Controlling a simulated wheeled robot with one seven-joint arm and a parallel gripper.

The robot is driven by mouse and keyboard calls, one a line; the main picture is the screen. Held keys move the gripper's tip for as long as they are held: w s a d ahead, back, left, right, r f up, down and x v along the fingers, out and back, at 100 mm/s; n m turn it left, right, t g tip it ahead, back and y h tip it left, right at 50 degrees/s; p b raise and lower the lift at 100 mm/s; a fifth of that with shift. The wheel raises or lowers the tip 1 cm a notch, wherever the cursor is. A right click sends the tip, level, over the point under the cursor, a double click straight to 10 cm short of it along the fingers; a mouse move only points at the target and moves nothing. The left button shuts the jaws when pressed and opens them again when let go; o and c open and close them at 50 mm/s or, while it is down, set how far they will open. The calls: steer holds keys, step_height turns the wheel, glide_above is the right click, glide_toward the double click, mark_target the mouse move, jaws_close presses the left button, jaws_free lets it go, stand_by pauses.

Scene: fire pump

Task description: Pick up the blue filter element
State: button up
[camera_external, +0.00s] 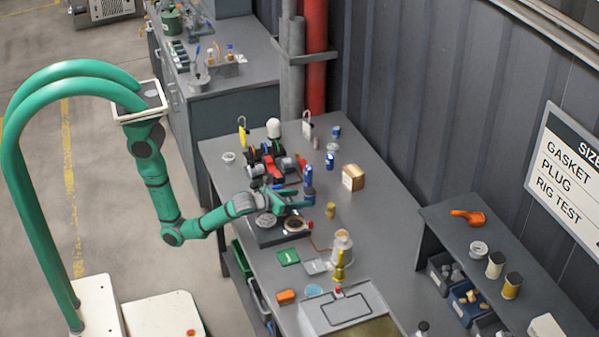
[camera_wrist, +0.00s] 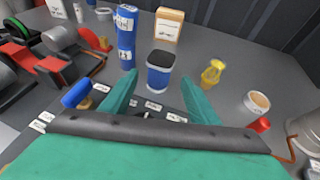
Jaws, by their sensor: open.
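A short blue cylinder with a dark top and a pale label band (camera_wrist: 159,72) stands upright on the bench, just beyond and between my fingertips in the wrist view; it looks like the blue filter element. My gripper (camera_wrist: 153,102) has its two green fingers spread, with nothing between them. In the external view my gripper (camera_external: 309,198) is low over the bench, beside a blue cylinder (camera_external: 308,175); I cannot tell for sure whether this is the same one. A taller blue labelled shape (camera_wrist: 126,36) stands behind and left in the wrist view.
A cardboard box (camera_external: 352,178) stands behind. Red and black pump parts (camera_wrist: 63,55) crowd the left. More blue items (camera_external: 336,131) stand farther back.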

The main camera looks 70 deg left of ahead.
mark_target(310, 198)
steer(key=shift+x, duration=1.55)
steer(key=c, duration=1.1)
steer(key=shift+c, duration=0.2)
